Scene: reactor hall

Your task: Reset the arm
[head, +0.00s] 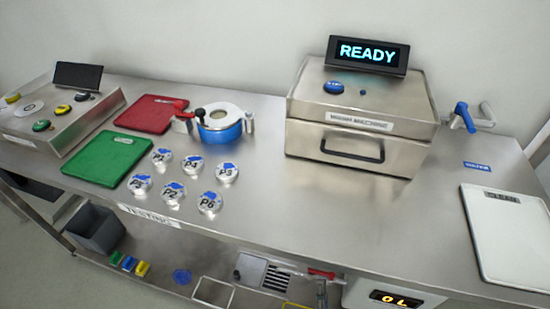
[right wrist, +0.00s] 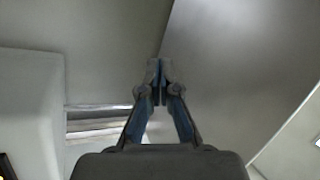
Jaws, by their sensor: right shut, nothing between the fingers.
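My right gripper (right wrist: 157,75) shows in the right wrist view with its two blue-grey fingers together and nothing between them. Plain grey surfaces lie beyond its tips, and it touches nothing that I can make out. I cannot make out my right gripper in the head view. My left gripper is in neither view.
The steel table (head: 270,215) carries a machine (head: 300,105) reading READY, a blue-based pot (head: 220,130), red (head: 150,113) and green (head: 105,160) mats, several labelled round pucks (head: 172,193), a button console (head: 60,120) and a white board (head: 510,235). The front middle is clear.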

